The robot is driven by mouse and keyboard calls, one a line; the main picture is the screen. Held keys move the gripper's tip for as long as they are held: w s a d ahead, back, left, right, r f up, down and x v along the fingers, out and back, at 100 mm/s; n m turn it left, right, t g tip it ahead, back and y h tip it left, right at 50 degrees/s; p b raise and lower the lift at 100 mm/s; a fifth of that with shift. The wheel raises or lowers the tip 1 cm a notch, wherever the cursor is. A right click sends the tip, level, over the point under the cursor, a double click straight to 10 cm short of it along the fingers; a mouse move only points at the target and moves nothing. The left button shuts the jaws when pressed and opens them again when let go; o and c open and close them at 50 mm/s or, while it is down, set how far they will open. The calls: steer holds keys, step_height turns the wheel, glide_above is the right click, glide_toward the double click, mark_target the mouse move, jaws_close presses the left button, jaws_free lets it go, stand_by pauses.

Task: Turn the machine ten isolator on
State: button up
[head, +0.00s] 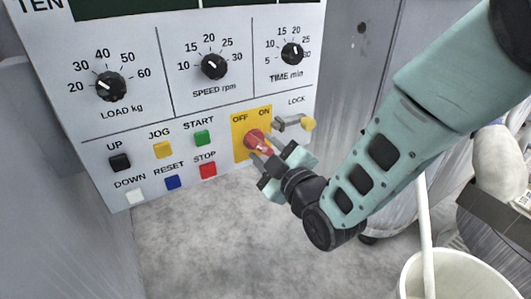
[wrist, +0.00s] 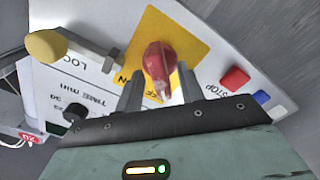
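The machine ten isolator is a red rotary handle (head: 254,138) on a yellow plate (head: 239,148) marked OFF at upper left and ON at upper right. It sits at the lower right of the white panel. My gripper (head: 265,150) is in front of the handle, with its fingers apart. In the wrist view the red handle (wrist: 158,60) stands between the two fingertips (wrist: 160,82) on its yellow plate (wrist: 188,42). The right finger looks very close to the handle; I cannot tell whether it touches.
A LOCK lever with a yellow knob (head: 308,123) juts out just right of the isolator. START (head: 203,138), STOP (head: 208,170) and several other buttons lie to the left, with three dials above. A white bucket (head: 455,275) stands at lower right.

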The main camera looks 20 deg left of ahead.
jaws_close()
steer(key=shift+m, duration=0.3)
steer(key=m, duration=0.3)
steer(key=shift+w+m, duration=0.1)
steer(key=shift+m, duration=0.2)
steer(key=m, duration=0.5)
steer(key=shift+b, duration=0.35)
steer(key=m, duration=0.4)
steer(key=shift+m, duration=2.4)
